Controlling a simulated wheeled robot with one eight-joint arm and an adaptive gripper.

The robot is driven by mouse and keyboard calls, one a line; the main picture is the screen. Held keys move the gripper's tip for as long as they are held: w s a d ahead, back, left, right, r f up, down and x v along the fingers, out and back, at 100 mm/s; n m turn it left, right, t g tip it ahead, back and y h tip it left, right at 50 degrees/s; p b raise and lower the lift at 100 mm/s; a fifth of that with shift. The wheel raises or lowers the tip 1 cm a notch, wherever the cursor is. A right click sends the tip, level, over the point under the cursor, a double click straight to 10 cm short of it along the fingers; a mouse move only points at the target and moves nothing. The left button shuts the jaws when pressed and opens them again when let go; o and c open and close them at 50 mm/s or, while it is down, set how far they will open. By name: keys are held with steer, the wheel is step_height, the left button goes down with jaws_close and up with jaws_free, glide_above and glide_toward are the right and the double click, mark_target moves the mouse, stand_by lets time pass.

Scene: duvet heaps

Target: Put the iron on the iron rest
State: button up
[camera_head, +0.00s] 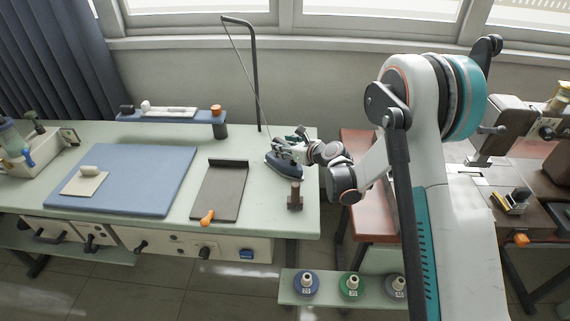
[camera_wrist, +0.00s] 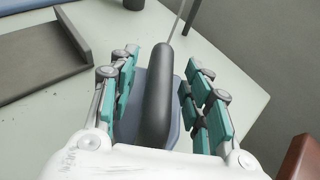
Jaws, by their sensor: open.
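The iron (camera_head: 283,166) stands on the pale green table near its right end, with a dark blue body and a dark handle. In the wrist view its black handle (camera_wrist: 157,95) lies lengthwise between the fingers. My gripper (camera_head: 290,148) is over the iron; in the wrist view the gripper (camera_wrist: 160,90) is open, with teal-padded fingers on both sides of the handle and gaps visible. The iron rest, which seems to be the dark flat tray (camera_head: 221,190) with a raised back edge, lies left of the iron and is empty. It also shows in the wrist view (camera_wrist: 38,58).
A blue pad (camera_head: 125,178) with a pale block lies at the table's left. A thin post (camera_head: 256,80) with a cord rises behind the iron. A small brown block (camera_head: 295,196) stands in front of the iron.

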jaws_close()
steer(key=shift+r, duration=0.25)
